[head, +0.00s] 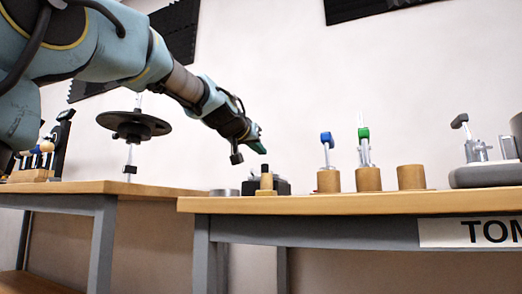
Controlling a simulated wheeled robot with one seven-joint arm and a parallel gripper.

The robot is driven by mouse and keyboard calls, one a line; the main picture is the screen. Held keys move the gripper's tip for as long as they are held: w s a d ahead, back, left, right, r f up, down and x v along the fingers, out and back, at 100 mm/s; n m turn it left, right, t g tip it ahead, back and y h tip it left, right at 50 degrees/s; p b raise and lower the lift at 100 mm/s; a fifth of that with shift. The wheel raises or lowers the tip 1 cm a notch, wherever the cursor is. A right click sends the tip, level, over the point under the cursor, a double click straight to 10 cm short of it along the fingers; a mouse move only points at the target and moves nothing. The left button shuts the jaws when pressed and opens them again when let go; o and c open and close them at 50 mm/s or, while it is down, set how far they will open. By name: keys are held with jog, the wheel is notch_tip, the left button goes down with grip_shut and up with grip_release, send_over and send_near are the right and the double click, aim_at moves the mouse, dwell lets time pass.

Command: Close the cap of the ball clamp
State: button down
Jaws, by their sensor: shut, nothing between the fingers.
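My arm reaches in from the upper left. My gripper (260,148), with small greenish fingertips, hangs over the left part of the right-hand bench, pointing down and right. It looks shut and empty, in the air. Below it stand a wooden peg with a black top (266,178) and a low black block (283,187). I cannot tell for sure which item is the ball clamp. A metal device with a dark-tipped lever (460,121) stands at the right on a grey base. No cap can be made out at this size.
The right bench (350,204) also bears wooden holders with a blue-topped tool (327,139) and a green-topped tool (363,134), and an empty-looking wooden cylinder (411,177). The left bench (95,187) holds a black disc on a stand (134,125) and a wooden rack. A gap parts the benches.

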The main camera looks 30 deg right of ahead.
jog(key=s+a+f+b, duration=0.2)
jog(key=s+a, duration=0.4)
jog(key=a, duration=0.1)
jog(key=shift+a+f, duration=0.15)
jog(key=shift+a, duration=0.05)
